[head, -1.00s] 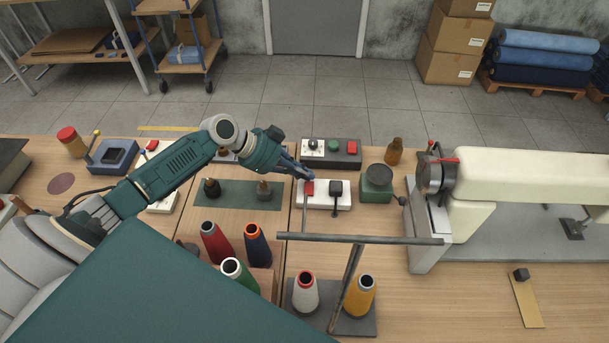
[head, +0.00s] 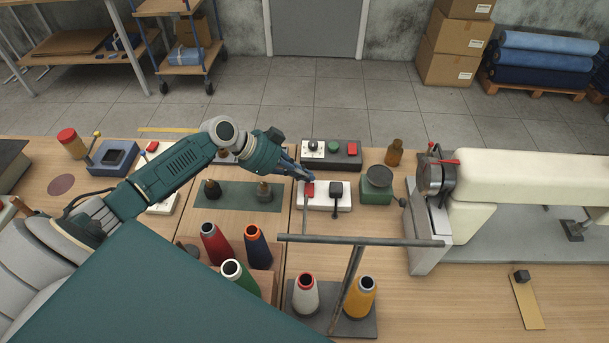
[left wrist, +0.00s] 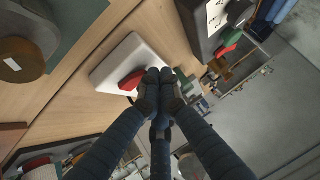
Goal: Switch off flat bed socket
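The white socket block (head: 333,204) lies on the table near the middle of the head view. It has a red rocker switch (head: 308,189) on its left and a black plug (head: 336,188) with a cord on its right. My left gripper (head: 310,178) is at the block's back edge, just behind the red switch. In the left wrist view its fingertips (left wrist: 159,77) are together with nothing between them, at the end of the red switch (left wrist: 131,80) on the white block (left wrist: 112,66). I cannot tell whether they touch it. My right gripper is not in view.
A dark control box (head: 345,161) with green and red buttons stands just behind the socket. A green scale-like device (head: 377,186) and brown bottle (head: 394,152) are to its right. A thread stand bar (head: 360,240) with cones is in front. The sewing machine (head: 530,170) is at right.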

